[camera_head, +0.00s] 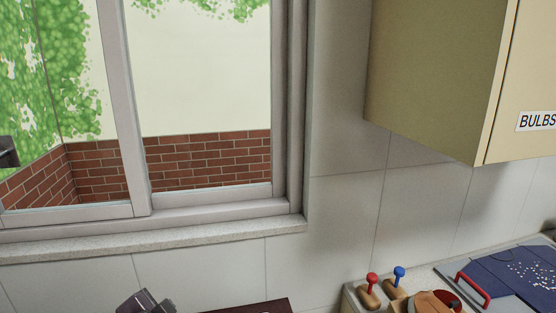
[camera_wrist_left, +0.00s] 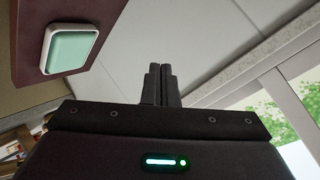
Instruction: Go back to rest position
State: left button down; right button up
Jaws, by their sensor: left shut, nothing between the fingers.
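My left gripper (camera_wrist_left: 160,72) is seen in the left wrist view with its two dark fingers together, nothing between them. It points toward the pale tiled wall and touches nothing that I can see. In the head view a dark part at the bottom edge (camera_head: 145,302) looks like this gripper, cut off by the frame. My right gripper is in neither view.
A maroon board (camera_head: 250,307) shows at the bottom; the wrist view shows a green, white-framed piece (camera_wrist_left: 70,50) on maroon. A window (camera_head: 205,100) with a stone sill (camera_head: 150,243) is behind. A cabinet (camera_head: 437,75) labelled BULBS overhangs red and blue knobs (camera_head: 372,280) and a blue panel (camera_head: 515,277).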

pick_arm(q)
jog(key=s+d+f+n+g, duration=0.2)
jog(key=s+f+n+g, duration=0.2)
jog(key=s+f, duration=0.45)
jog(key=s+d+f+n+g, duration=0.2)
jog(key=s+f+n+g, duration=0.25)
jog(key=s, duration=0.75)
notch_tip(320, 180, down, 29)
jog(key=m, duration=0.1)
jog(key=s+a+f+g, duration=0.1)
jog(key=s+a+f, duration=0.1)
jog(key=s+f, duration=0.8)
jog(key=s+a+f+g, duration=0.1)
jog(key=s+a+f, duration=0.1)
jog(key=s+f, duration=0.8)
jog(key=shift+s+f+h+b, duration=0.3)
jog(key=shift+s+b, duration=0.15)
jog(key=shift+s, duration=0.15)
